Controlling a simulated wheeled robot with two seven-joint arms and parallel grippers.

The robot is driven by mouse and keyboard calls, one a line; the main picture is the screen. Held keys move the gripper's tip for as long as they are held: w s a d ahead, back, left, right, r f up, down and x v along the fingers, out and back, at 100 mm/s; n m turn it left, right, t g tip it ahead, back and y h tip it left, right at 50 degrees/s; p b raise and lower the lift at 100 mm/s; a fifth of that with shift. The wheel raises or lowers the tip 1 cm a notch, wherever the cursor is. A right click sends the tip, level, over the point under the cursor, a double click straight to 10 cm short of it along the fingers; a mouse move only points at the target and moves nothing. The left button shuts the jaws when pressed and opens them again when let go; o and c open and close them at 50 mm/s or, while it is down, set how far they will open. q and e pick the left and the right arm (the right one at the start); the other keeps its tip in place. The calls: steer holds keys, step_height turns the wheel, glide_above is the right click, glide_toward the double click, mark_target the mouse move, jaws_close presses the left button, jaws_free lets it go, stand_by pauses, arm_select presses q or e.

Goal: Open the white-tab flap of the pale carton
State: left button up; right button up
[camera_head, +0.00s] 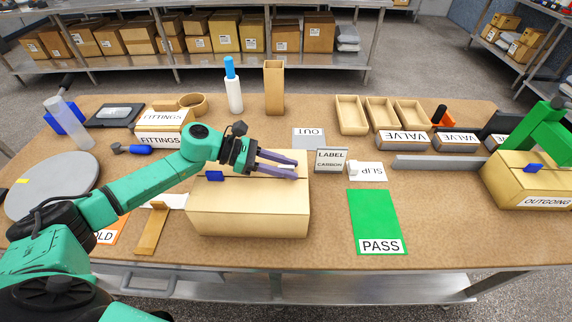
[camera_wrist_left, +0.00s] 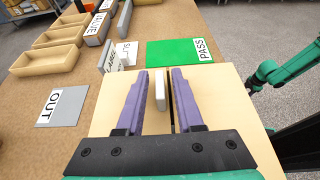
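The pale carton (camera_head: 248,207) sits on the table in front of me, its top closed with a seam across it. My left gripper (camera_head: 296,168) is low over the right part of its top. In the left wrist view my gripper's purple fingers (camera_wrist_left: 163,85) are open. The white tab (camera_wrist_left: 160,92) shows between them with a gap on each side, so they are not gripping it. In the head view the fingers hide the white tab. A blue tab (camera_head: 214,176) is on the left part of the top. A green arm of mine shows at the right of the wrist view; its gripper is unclear.
A green PASS mat (camera_head: 375,220) lies farther right. An OUT card (camera_head: 309,138) is behind. The OUTGOING carton (camera_head: 515,190) is at far right.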

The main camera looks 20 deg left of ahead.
arm_select(q)
jaws_close()
stand_by(1.2)
